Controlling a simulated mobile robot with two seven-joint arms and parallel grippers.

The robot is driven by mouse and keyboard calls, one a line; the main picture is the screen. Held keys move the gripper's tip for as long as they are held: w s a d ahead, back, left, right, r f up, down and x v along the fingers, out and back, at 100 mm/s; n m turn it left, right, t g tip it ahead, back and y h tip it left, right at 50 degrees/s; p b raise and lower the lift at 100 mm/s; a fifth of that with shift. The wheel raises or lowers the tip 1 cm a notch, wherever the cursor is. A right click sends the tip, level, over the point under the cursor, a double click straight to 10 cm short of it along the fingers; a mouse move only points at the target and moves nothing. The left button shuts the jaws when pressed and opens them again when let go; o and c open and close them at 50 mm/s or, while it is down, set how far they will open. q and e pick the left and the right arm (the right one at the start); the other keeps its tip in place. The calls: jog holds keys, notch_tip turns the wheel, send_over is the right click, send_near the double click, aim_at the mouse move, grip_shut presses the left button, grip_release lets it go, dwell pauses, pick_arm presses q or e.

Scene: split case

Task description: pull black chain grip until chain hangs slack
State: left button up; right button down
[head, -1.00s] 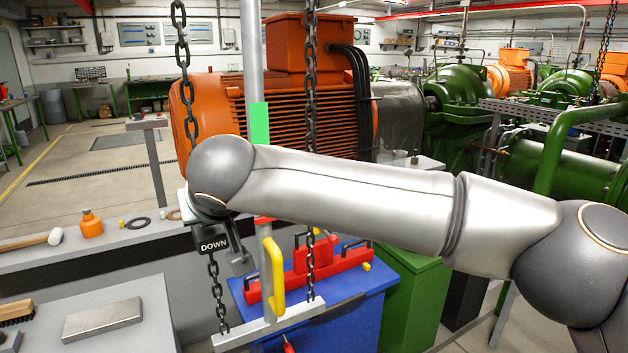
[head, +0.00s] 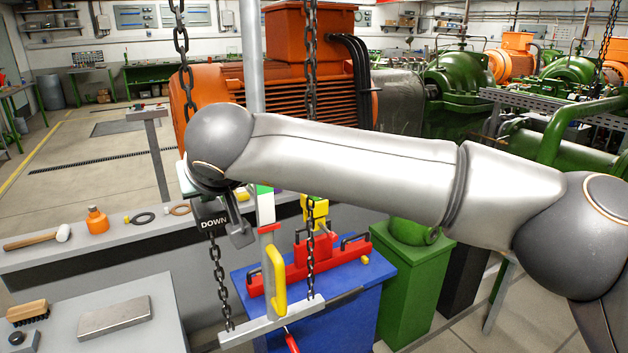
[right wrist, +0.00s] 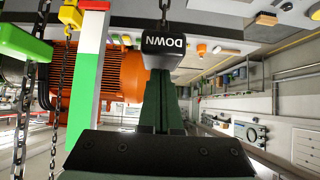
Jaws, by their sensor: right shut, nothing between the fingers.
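The black chain grip (head: 212,218), lettered DOWN, is on the left chain (head: 219,275) in the head view. That chain runs nearly straight from the grip to the left end of the grey lifting bar (head: 255,328). The right chain (head: 310,45) reaches the bar's other end. In the right wrist view the grip (right wrist: 165,48) appears upside down just beyond my fingers. My right gripper (head: 240,230) is shut and empty, close beside the grip; I cannot tell whether they touch. My right forearm hides part of both chains. My left gripper is out of view.
A red fixture with black handles (head: 350,253) sits on a blue stand (head: 355,285). A mallet (head: 40,238) and an orange bottle (head: 97,220) lie and stand on the left ledge. An orange motor (head: 310,28) is behind.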

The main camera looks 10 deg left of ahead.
aim_at(211, 210)
dwell(0.3)
notch_tip(211, 210, up, 5)
jog(key=p, duration=0.5)
jog(key=shift+r, duration=1)
dwell(1.3)
